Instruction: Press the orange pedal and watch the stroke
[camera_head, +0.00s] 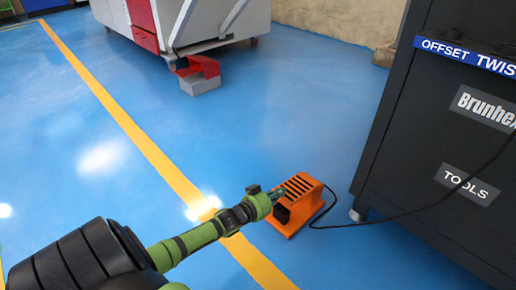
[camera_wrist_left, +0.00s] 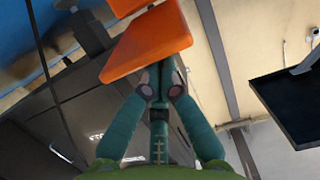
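The orange pedal (camera_head: 299,200) is a slotted, hooded housing standing on the blue floor beside the dark cabinet. My left gripper (camera_head: 278,194) reaches in from the lower left, with its tips at the pedal's open left side. The hood hides part of the tips, and I cannot tell whether they touch the foot plate inside. In the left wrist view the teal fingers of my left gripper (camera_wrist_left: 160,75) come together with nothing visible between them. Orange pedal parts (camera_wrist_left: 148,46) show just beyond the tips there. My right gripper is in neither view.
The dark cabinet (camera_head: 435,150) stands close on the pedal's right. A black cable (camera_head: 365,222) runs from the pedal across the cabinet front. A white and red machine (camera_head: 185,20) with a red pedal (camera_head: 197,67) stands at the back. The blue floor to the left is clear.

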